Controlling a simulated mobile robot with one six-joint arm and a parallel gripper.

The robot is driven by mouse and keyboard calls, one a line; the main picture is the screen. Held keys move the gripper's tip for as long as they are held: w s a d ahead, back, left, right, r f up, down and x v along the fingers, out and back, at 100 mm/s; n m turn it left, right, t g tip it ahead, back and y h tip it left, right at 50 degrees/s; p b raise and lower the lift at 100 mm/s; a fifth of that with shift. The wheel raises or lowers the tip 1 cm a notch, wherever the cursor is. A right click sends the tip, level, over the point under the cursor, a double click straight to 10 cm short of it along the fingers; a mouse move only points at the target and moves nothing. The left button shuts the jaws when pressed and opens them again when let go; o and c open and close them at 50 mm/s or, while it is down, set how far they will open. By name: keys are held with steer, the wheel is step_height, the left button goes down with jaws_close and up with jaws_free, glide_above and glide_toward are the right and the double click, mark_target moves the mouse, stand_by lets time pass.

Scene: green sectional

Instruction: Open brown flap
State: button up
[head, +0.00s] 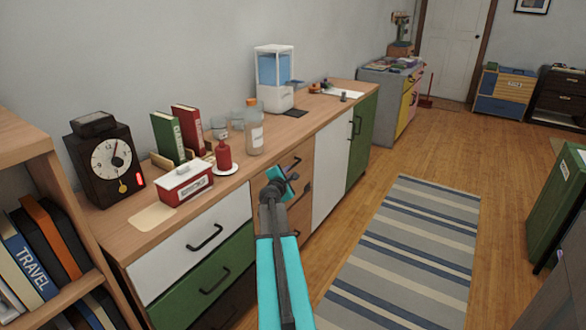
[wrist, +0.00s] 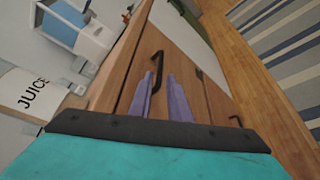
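The wooden brown front (head: 297,162) in the middle of the long cabinet carries a dark bar handle (head: 291,166). In the wrist view the brown front (wrist: 183,62) fills the middle, with its dark curved handle (wrist: 158,66) just beyond the fingertips. My gripper (head: 291,178) is in front of this cabinet section, hiding part of it. In the wrist view its two purple fingers (wrist: 162,76) stand a little apart with nothing held between them. The front looks closed. I cannot tell whether a finger touches the handle.
White (head: 205,242) and green (head: 215,275) drawers are to the left, white (head: 330,170) and green (head: 362,140) doors to the right. A juice bottle (head: 254,130) and other items stand on the wooden counter. The floor by the striped rug (head: 410,250) is clear.

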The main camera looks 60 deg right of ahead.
mark_target(294, 165)
steer(key=shift+x, duration=4.85)
steer(key=shift+w+f, duration=0.1)
